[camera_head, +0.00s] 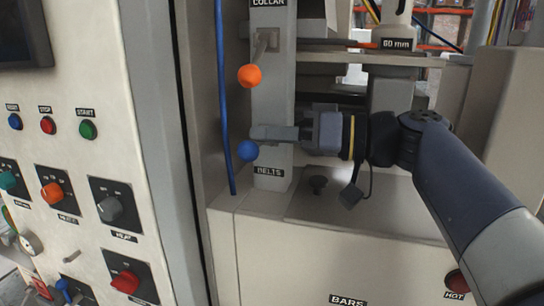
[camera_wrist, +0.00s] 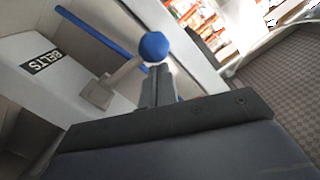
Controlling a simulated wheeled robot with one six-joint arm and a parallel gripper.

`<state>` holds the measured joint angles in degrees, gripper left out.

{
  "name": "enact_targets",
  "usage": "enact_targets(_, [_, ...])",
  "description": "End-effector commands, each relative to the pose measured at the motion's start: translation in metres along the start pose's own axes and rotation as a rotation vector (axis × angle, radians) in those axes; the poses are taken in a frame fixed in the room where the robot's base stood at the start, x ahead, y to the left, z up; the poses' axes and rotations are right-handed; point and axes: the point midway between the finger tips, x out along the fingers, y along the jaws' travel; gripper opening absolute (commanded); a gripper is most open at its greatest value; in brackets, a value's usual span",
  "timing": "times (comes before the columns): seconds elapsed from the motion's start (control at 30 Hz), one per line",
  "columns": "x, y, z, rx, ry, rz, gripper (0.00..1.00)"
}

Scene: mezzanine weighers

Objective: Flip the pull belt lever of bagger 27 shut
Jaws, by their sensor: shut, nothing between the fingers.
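The pull belt lever has a blue ball knob (camera_head: 248,151) and stands on the grey post just above the BELTS label (camera_head: 270,171). In the wrist view the blue knob (camera_wrist: 153,47) sits on a short pale arm that runs to a bracket beside the label (camera_wrist: 44,61). My gripper (camera_head: 254,133) is shut and empty, its fingers pointing left across the post, with the tips just above the knob. In the wrist view the fingertips (camera_wrist: 155,72) lie right by the knob; I cannot tell whether they touch it. Part of the lever's arm is hidden behind my fingers in the head view.
An orange-knobbed lever (camera_head: 249,75) under the COLLAR label sits above on the same post. A blue cable (camera_head: 224,110) runs down left of the post. The control panel (camera_head: 80,160) with buttons and dials fills the left. A pale ledge (camera_head: 330,208) lies below.

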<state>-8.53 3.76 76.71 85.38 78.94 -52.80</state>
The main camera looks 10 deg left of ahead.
Motion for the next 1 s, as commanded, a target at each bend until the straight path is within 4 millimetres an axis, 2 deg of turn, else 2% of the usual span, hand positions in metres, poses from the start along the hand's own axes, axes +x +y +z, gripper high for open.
enact_targets(0.03, [0.001,0.004,0.011,-0.034,0.000,0.001,0.00])
enact_targets(0.8, [0.003,0.016,0.046,-0.567,-0.001,0.029,0.00])
enact_targets(1.0, [0.003,0.019,0.050,-0.581,-0.001,0.031,0.00])
